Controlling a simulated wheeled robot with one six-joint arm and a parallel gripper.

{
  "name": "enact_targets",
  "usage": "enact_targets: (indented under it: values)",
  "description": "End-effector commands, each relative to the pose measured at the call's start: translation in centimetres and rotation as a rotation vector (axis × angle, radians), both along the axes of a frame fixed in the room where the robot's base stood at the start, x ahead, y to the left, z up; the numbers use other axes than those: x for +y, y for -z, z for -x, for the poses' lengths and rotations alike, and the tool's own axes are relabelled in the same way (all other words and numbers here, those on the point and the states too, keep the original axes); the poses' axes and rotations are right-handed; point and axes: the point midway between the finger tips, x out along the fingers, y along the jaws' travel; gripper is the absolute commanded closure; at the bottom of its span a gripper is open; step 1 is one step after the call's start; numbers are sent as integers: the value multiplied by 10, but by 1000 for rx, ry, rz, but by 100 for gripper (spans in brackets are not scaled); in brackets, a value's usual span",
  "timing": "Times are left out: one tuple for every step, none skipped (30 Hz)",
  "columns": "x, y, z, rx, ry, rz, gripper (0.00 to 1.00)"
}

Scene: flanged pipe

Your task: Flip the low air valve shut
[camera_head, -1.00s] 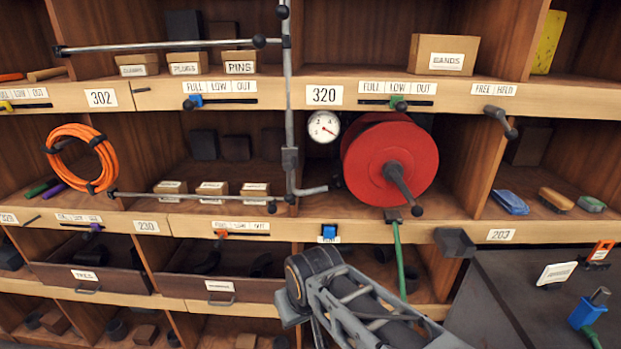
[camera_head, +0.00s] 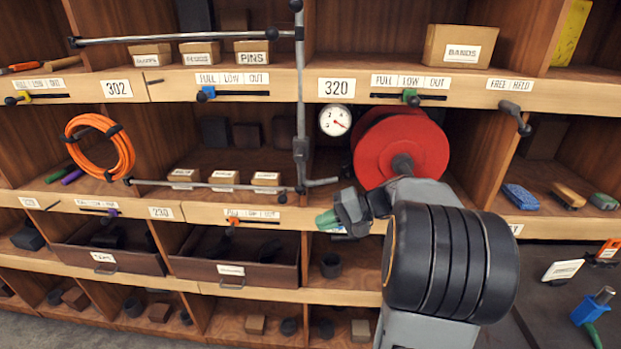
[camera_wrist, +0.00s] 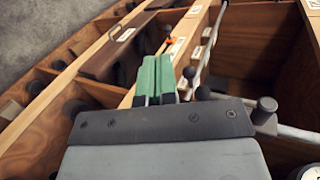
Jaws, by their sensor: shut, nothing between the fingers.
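No part is marked as the low air valve, so I cannot tell which it is. An upright grey pipe (camera_head: 300,100) stands before the shelves beside a white gauge (camera_head: 335,120). A short grey handle (camera_head: 320,182) sticks out right at its lower end, and a long thin rod (camera_head: 215,185) runs left. My gripper (camera_head: 328,220) has green fingertips, closed together and empty, just below that handle at the shelf edge. In the wrist view the green fingers (camera_wrist: 157,78) lie side by side, near dark knobs on the rods. A small blue piece on the shelf edge is mostly hidden behind my gripper.
A red reel (camera_head: 400,150) with a crank sits right of the gauge, partly behind my arm. An orange coil (camera_head: 98,148) hangs at left. Shelf edges carry sliders, such as an orange one (camera_head: 232,228). Drawers (camera_head: 230,255) lie below. A bench with a blue fitting (camera_head: 594,305) is at right.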

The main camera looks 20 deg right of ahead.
Motion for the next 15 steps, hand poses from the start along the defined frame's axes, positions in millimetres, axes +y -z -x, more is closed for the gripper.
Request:
enact_targets:
  values:
    - [-27,-9,-8,-55,56,-82,100]
    - [-40,-14,-11,-92,80,-124,100]
    - [-57,-20,-15,-142,112,-171,100]
    - [-68,-24,-16,-177,132,-200,100]
    - [-78,-28,-17,-208,151,-226,100]
    - [-90,-32,-18,-248,174,-252,100]
    - [-98,-34,-18,-271,187,-269,100]
    - [-104,-36,-18,-292,198,-282,100]
    - [-111,-38,-17,-315,211,-295,100]
    - [-115,-39,-17,-329,217,-303,100]
    - [-118,-40,-17,-339,222,-308,100]
    - [-120,-40,-17,-347,226,-313,100]
    - [-121,-41,-17,-349,228,-314,100]
    - [-121,-41,-17,-352,228,-315,100]
    - [-121,-41,-17,-352,228,-316,100]
